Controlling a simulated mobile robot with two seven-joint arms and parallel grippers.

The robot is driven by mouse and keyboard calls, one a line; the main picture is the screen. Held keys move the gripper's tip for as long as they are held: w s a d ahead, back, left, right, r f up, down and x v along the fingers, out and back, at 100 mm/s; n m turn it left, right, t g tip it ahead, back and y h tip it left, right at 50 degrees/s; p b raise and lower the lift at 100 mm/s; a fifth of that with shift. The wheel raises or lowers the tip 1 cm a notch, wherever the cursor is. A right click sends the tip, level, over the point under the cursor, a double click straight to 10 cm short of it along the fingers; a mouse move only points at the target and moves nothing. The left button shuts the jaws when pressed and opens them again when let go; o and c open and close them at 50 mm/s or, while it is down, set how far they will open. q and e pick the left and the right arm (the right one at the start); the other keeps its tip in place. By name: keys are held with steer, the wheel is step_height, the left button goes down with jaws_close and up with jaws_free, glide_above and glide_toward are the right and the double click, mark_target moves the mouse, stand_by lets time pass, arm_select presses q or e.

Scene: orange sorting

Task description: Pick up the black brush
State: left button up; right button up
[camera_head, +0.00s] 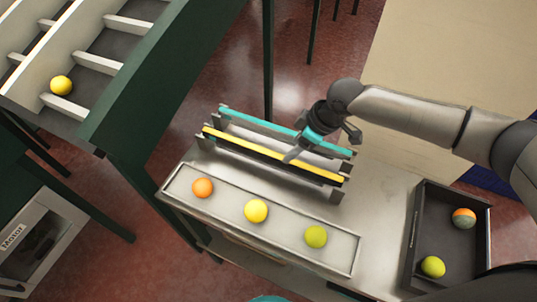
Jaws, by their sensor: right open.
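A long bar with a yellow top and a dark, black underside (250,147) lies across grey holders on the metal table; it may be the black brush, but I cannot tell for sure. A similar bar with a teal top (255,121) lies behind it, roughly parallel. My right gripper (322,146) is open above the right part of the bars, with one finger near the yellow-topped bar and the other beyond the teal one. I cannot tell whether the fingers touch either bar. The gripper hides part of the teal bar. My left gripper is not in view.
A shallow metal tray (176,183) in front holds an orange, a yellow and a green fruit. A dark crate (452,205) at right holds two fruits. A green-framed sorter (130,130) with white dividers stands at upper left. Some table between tray and crate is clear.

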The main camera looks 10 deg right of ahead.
mark_target(269, 156)
steer(key=shift+x, duration=2.7)
steer(key=shift+s+d+f, duration=0.1)
steer(key=shift+s+d, duration=0.05)
steer(key=shift+d, duration=0.05)
jaws_close()
